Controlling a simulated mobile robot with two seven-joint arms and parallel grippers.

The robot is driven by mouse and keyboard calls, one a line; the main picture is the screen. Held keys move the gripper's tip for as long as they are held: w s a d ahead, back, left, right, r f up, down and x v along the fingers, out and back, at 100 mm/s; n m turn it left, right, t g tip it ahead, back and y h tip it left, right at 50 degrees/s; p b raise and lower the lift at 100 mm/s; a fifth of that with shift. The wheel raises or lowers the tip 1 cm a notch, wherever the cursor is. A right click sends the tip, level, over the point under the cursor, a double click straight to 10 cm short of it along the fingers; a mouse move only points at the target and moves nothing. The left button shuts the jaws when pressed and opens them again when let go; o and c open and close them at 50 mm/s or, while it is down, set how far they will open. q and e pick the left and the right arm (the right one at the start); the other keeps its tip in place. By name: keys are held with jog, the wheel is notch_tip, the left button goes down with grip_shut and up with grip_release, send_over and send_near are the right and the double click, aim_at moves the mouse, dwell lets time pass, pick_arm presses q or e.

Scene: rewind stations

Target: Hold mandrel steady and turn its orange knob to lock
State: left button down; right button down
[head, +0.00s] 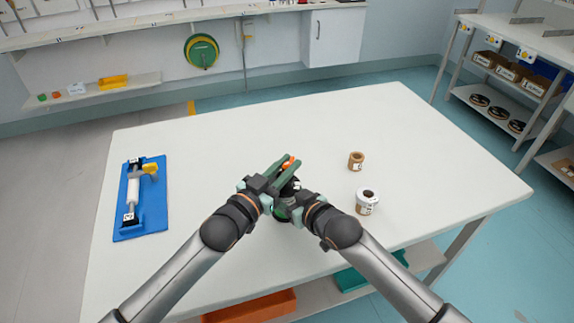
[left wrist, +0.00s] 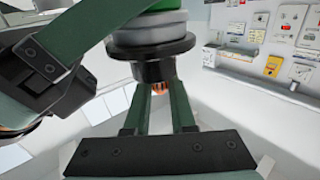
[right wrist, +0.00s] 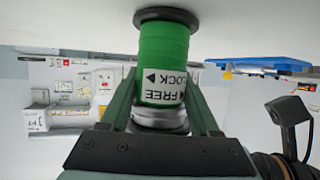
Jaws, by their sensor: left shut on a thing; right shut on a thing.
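The mandrel stands on the table; its green body (right wrist: 163,55) fills the middle of the right wrist view, which is upside down. A white label (right wrist: 163,86) on it reads FREE and LOCK, with arrow marks. My right gripper (head: 292,208) is shut on the mandrel's body, one finger on each side. The orange knob (left wrist: 160,88) is at the mandrel's top, beyond a black flange (left wrist: 150,60) in the left wrist view. My left gripper (head: 285,170) is shut on the knob, which peeks out orange (head: 290,162) in the head view. The knob's setting cannot be read.
A brown core (head: 356,160) and a white labelled roll (head: 367,202) stand to the right on the table (head: 240,130). A blue board (head: 150,212) with a white roller tool lies at the left. The table's back is clear.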

pick_arm(q)
jog(key=shift+r, duration=0.1)
pick_arm(e)
jog(key=shift+a+r, duration=0.1)
jog(key=shift+a, duration=0.05)
pick_arm(q)
jog(key=c, duration=0.7)
grip_release()
jog(key=shift+c, duration=0.2)
jog(key=v, duration=1.2)
pick_arm(e)
jog(key=shift+c, duration=0.2)
grip_release()
